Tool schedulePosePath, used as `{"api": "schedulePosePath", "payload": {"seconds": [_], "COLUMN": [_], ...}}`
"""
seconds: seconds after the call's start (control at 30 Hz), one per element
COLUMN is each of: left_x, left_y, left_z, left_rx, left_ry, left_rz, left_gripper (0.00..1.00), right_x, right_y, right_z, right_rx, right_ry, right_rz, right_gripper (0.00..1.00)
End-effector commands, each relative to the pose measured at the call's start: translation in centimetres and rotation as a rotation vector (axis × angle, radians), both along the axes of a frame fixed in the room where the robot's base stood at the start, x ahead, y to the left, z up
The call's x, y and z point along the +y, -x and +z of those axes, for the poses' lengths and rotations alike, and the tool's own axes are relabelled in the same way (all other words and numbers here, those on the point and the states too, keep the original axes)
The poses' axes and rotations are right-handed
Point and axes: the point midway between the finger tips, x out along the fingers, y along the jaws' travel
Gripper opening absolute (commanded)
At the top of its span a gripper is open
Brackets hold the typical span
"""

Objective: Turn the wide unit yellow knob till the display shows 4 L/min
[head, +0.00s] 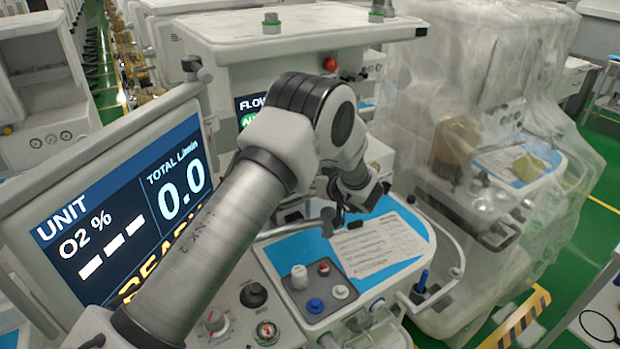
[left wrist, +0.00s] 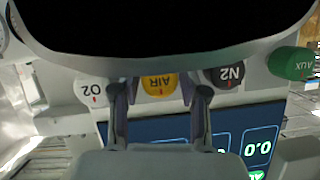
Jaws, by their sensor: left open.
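The yellow AIR knob (left wrist: 160,84) shows upside down in the left wrist view, between the white O2 knob (left wrist: 92,91) and the black N2 knob (left wrist: 225,75). My left gripper (left wrist: 159,92) is open, with one finger on each side of the yellow knob; contact cannot be told. In the head view my left arm hides the knob row, and the fingertips are not clear. The large UNIT display (head: 130,215) reads TOTAL L/min 0.0, with dashes under O2 %. A FLOW display (head: 250,106) behind is partly covered by my arm. My right gripper is not in view.
A green AUX knob (left wrist: 290,63) sits beside N2 in the wrist view. A blue worktop (head: 405,212) holds a printed sheet (head: 378,246) and a small panel of knobs (head: 320,288). A plastic-wrapped cart (head: 490,130) stands to the right.

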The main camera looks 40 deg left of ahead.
Motion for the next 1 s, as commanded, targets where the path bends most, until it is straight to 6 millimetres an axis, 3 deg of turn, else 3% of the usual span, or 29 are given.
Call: {"api": "schedulePosePath", "payload": {"seconds": [0.1, 0.13, 0.23, 0.67, 1.0], "left_x": [-0.1, -0.1, -0.1, 0.0, 0.1], "left_y": [0.0, 0.0, 0.0, 0.1, 0.2], "left_z": [0.0, 0.0, 0.0, -0.2, -0.5], "left_rx": [0.000, 0.000, 0.000, -0.041, -0.234], "left_ry": [0.000, 0.000, 0.000, 0.018, 0.096], "left_rz": [-0.001, -0.001, -0.001, 0.000, 0.002], "left_gripper": [0.43, 0.36, 0.01, 0.00, 0.00], "right_x": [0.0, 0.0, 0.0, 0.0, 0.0], "right_y": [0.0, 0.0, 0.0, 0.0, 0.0], "right_z": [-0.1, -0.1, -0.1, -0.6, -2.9], "right_rx": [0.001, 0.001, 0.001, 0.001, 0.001], "right_ry": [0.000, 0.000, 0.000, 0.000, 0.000], "right_rz": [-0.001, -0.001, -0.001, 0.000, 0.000], "right_gripper": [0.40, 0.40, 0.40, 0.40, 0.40]}}
